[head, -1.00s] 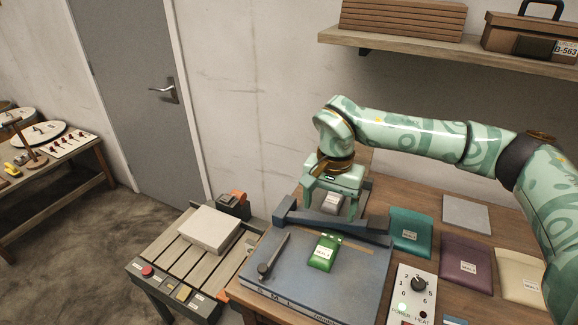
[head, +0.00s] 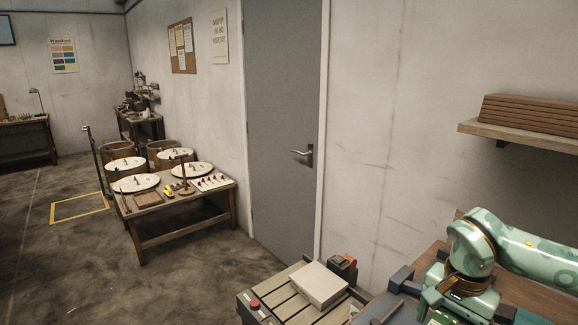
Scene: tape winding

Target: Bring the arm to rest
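My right arm, pale green with a leafy pattern, comes in from the right edge. My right gripper (head: 463,312) is at the bottom right, pointing down over the blue-grey bench device, whose dark bar (head: 399,281) shows beside it. Its fingers stand apart, and the bottom edge of the view cuts off their tips. I see nothing held between them. A bit of green pouch (head: 440,318) shows below the gripper. My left gripper is not in view.
A slatted conveyor (head: 283,297) with a pale block (head: 320,285) stands left of the bench. A wall shelf (head: 520,137) holds brown boards above the arm. Further left are a grey door (head: 270,130), a low wooden table (head: 185,215) and open floor.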

